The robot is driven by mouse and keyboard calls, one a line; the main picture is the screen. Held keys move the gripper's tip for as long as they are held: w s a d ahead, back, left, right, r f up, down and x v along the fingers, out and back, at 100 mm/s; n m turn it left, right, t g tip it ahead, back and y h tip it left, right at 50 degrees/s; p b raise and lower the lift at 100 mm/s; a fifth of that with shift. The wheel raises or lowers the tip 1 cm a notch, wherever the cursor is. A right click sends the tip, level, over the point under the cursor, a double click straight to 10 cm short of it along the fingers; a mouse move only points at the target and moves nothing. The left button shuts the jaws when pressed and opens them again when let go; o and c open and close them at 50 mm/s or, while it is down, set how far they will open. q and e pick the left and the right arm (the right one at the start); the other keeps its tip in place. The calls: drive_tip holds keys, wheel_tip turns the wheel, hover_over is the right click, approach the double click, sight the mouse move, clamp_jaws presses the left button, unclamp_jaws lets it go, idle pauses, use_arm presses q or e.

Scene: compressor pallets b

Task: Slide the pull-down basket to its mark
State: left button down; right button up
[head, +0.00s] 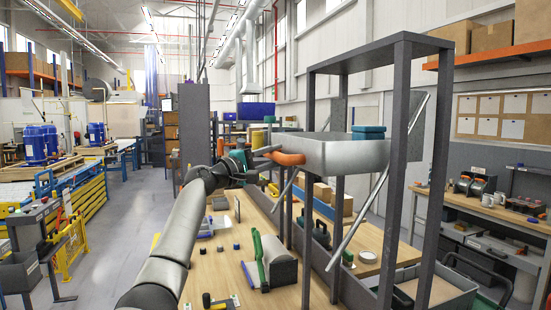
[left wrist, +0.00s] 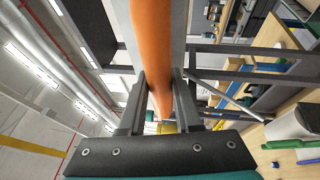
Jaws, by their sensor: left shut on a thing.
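The pull-down basket (head: 350,154) is a pale grey tray hung inside a dark upright frame (head: 398,130) over the workbench. It looks roughly level, with slanted silver bars at its sides. An orange handle (head: 288,158) sticks out at its left front. My left gripper (head: 268,153) reaches the handle from the left. In the left wrist view its two dark fingers (left wrist: 158,100) are shut on the orange handle (left wrist: 153,40), one on each side. I cannot make out the mark. My right gripper is not in view.
The wooden workbench (head: 225,262) below holds a grey block with a green side (head: 278,262), small parts and a tape roll (head: 368,257). A blue box (head: 368,131) shows at the basket's far side. A side bench (head: 490,212) stands at the right. The aisle at left is open floor.

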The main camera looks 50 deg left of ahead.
use_arm(q)
drive_tip(key=shift+s+r, duration=0.15)
drive_tip(key=shift+r, duration=0.35)
drive_tip(key=c, duration=1)
unclamp_jaws()
drive_tip(key=o, duration=0.4)
drive_tip(key=shift+w+f, duration=0.15)
drive_tip(key=shift+w, duration=0.1)
drive_tip(key=shift+f, duration=0.1)
drive_tip(key=shift+s+f+b, duration=0.25)
drive_tip(key=shift+s+b, duration=0.1)
drive_tip(key=shift+s, duration=0.1)
drive_tip(key=s+f+b, duration=0.2)
drive_tip(key=s+b, duration=0.4)
drive_tip(key=s, duration=0.8)
drive_tip(key=shift+b, duration=0.3)
drive_tip(key=shift+d+f, duration=0.1)
drive_tip(key=shift+f, duration=0.05)
